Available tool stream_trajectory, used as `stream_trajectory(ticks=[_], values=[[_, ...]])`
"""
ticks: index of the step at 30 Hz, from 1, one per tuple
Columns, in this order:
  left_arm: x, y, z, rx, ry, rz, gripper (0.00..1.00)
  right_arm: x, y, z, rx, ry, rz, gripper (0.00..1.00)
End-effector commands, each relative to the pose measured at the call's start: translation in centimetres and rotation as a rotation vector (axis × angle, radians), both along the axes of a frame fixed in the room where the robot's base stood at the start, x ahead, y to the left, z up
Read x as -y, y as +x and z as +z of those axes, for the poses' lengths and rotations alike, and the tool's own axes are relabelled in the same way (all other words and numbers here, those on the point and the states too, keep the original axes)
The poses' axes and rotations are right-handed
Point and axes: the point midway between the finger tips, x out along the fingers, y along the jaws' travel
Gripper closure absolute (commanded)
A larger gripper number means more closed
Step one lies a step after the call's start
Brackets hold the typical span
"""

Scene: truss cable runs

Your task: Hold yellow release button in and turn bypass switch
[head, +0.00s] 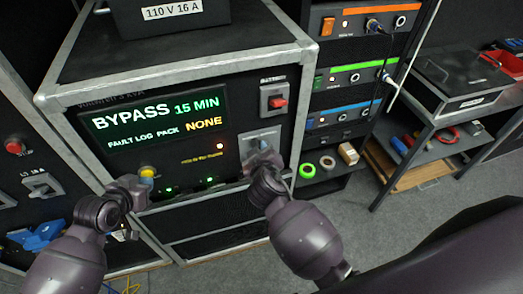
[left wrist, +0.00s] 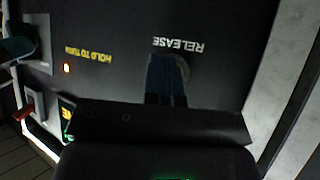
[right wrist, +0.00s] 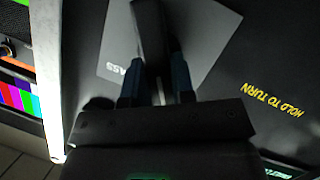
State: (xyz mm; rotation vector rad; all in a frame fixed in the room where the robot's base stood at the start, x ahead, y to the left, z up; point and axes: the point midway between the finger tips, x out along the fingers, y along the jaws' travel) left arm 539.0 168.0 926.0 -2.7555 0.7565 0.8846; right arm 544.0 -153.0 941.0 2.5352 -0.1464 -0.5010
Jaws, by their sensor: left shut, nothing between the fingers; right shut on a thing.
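The yellow release button (head: 147,171) is on the panel of the cased unit, below its display. My left gripper (head: 143,183) is shut, with nothing between its fingers, and its tips are at the button. In the left wrist view the closed fingers (left wrist: 166,82) cover most of the button's round mount under the RELEASE label; I cannot tell how far the button is pressed. The bypass switch has a pale plate (head: 256,138). My right gripper (right wrist: 156,80) is shut on its dark handle (right wrist: 149,30), partly hidden by the fingers.
The display (head: 155,118) reads BYPASS 15 MIN, FAULT LOG PACK NONE. A small light glows by the HOLD TO TURN label (right wrist: 272,100). A red switch (head: 278,101) sits above the bypass plate. A rack (head: 350,75) and a side table (head: 440,130) stand to the right.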

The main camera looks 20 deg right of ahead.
Motion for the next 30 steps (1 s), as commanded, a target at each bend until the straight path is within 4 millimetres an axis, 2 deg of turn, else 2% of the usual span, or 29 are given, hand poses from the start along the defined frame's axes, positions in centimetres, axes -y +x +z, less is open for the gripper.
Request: stream_trajectory(ticks=[3, 12, 29, 30], values=[[-0.05, 0.02, -0.01, 0.0, 0.001, 0.001, 1.0, -0.03, 0.17, 0.01, 0.002, -0.077, -0.002, 0.97], [-0.05, 0.02, -0.02, 0.0, 0.001, 0.001, 1.0, -0.09, 0.19, -0.08, 0.003, -0.205, -0.004, 1.0], [-0.03, 0.01, -0.03, 0.0, 0.001, 0.001, 1.0, -0.02, 0.22, -0.03, 0.005, -0.244, -0.004, 1.0], [-0.03, 0.01, -0.03, 0.0, 0.001, 0.001, 1.0, -0.01, 0.23, -0.03, 0.005, -0.244, -0.004, 0.75]])
